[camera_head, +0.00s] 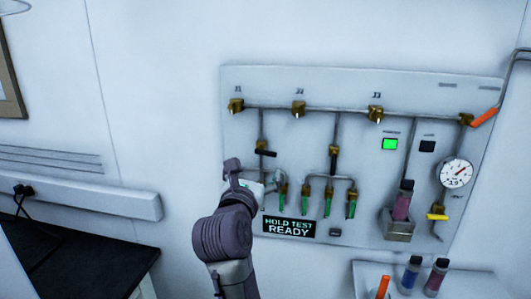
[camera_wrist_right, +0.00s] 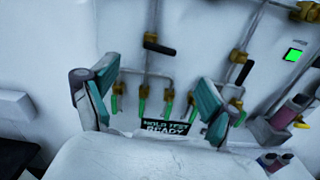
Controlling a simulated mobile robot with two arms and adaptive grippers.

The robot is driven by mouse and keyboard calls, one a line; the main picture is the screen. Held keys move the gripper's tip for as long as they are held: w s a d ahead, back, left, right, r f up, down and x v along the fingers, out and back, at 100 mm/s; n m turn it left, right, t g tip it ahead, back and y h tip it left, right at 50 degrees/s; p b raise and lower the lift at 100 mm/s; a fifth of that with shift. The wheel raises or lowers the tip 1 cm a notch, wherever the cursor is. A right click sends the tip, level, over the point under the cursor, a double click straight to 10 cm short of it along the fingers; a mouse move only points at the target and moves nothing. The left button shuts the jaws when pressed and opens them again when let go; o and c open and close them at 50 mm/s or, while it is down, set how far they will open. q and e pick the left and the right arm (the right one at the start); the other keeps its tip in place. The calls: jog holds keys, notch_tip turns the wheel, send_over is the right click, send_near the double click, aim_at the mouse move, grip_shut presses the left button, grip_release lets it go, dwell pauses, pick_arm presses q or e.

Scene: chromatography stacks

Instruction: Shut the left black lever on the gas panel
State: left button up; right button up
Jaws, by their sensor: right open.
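The gas panel (camera_head: 290,85) is on the white wall. Its left black lever (camera_head: 265,153) sits on the pipe under J1, lying crosswise to that pipe. It also shows in the right wrist view (camera_wrist_right: 160,48), beyond and between the fingertips. A second black lever (camera_head: 334,162) on the middle pipe lies along its pipe. My right gripper (camera_head: 250,176) is in front of the panel's lower left, just below and left of the left lever, apparently not touching it. In the right wrist view my right gripper (camera_wrist_right: 157,82) is open and empty. My left gripper is out of view.
Several green-handled valves (camera_head: 305,199) hang below the levers, above a "HOLD TEST READY" display (camera_head: 289,227). A green lamp (camera_head: 390,144), gauge (camera_head: 456,173) and vial holder (camera_head: 398,229) are to the right. A black-topped bench (camera_head: 85,262) stands at left.

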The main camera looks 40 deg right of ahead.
aim_at(265, 152)
jog(key=p+x, duration=0.2)
jog(key=x, duration=1)
jog(key=shift+p, duration=0.3)
jog(key=shift+s, duration=0.1)
jog(key=c, duration=1.2)
jog(key=shift+o, duration=0.2)
jog(key=shift+r+n+p, duration=0.3)
jog(key=shift+n+p, duration=0.2)
jog(key=shift+p, duration=0.4)
jog(key=shift+f+n, duration=0.15)
jog(key=shift+n, duration=0.15)
jog(key=o, duration=1.2)
jog(key=shift+c, duration=0.2)
